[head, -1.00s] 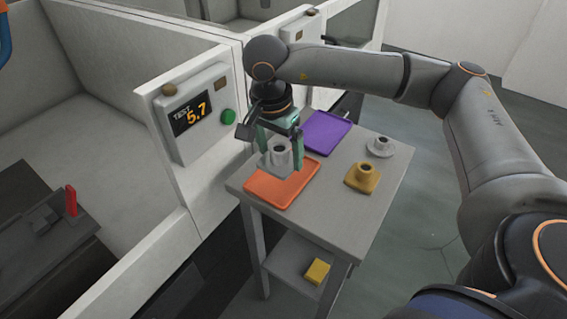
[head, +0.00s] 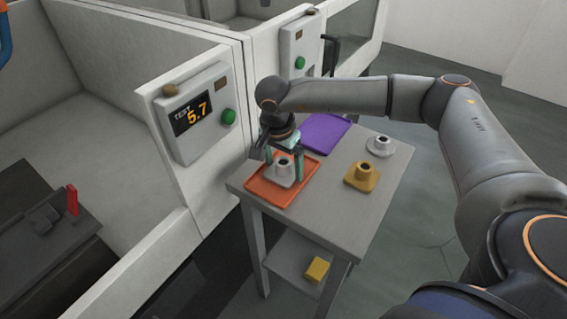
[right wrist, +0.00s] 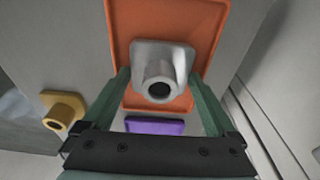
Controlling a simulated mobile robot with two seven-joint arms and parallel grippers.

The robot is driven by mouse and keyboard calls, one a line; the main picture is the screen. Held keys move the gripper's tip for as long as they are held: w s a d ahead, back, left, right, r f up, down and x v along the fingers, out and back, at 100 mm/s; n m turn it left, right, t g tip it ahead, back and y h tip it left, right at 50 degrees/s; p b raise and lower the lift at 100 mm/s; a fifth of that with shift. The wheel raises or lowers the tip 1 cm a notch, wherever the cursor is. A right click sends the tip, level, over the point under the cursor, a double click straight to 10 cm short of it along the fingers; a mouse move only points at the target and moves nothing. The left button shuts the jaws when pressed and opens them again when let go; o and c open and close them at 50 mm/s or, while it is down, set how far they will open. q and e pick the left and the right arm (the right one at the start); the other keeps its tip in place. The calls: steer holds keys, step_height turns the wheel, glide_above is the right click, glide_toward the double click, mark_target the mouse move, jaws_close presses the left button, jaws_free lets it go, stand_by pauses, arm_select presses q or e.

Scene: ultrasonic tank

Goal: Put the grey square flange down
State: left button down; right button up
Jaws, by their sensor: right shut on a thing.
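The grey square flange (head: 284,172) is a light grey piece with a square base and a round hollow neck. It is between the fingers of my right gripper (head: 284,160), which is shut on it. The flange is at the orange tray (head: 262,191), over its middle; I cannot tell whether its base touches the tray floor. In the right wrist view the flange (right wrist: 160,72) shows neck toward the camera, between the green fingers of the gripper (right wrist: 160,95), with the orange tray (right wrist: 122,30) behind it. My left gripper is not in view.
The grey table (head: 330,200) also holds a purple tray (head: 325,131), a yellow square flange (head: 362,178) and a grey round flange (head: 380,147). A yellow block (head: 317,269) lies on the lower shelf. A white machine wall with a display panel (head: 195,115) stands close on the left.

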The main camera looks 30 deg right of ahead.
steer(key=shift+f, duration=0.15)
steer(key=o, duration=1.3)
steer(key=shift+c, duration=0.2)
